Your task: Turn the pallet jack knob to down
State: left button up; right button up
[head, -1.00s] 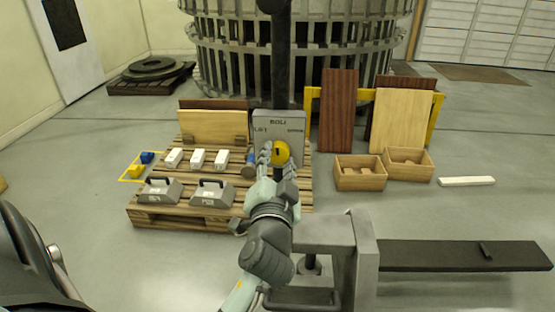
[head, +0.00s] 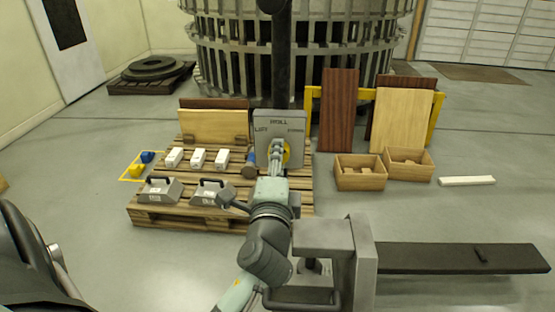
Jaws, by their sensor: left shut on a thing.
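The pallet jack's grey control plate (head: 294,125) stands upright at the back right of the wooden pallet, with small lettering on its face. The yellow round knob (head: 287,154) sits low on the plate and is mostly hidden behind my left gripper (head: 277,150). The fingers of my left gripper are shut on the knob. The arm reaches up to it from the bottom of the view. How far the knob is turned is hard to tell. My right gripper is not in view.
The pallet (head: 170,221) also carries white blocks (head: 197,158) and two grey handled weights (head: 160,190). Wooden boxes (head: 360,178) and leaning boards stand at right. A grey frame with a dark beam (head: 460,257) lies front right. Open floor is at left.

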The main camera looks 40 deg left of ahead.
pick_arm(q)
jog(key=shift+r+m, duration=0.15)
jog(key=shift+m, duration=0.55)
jog(key=o, duration=1.2)
jog(key=shift+c, duration=0.2)
jog(key=v, duration=1.2)
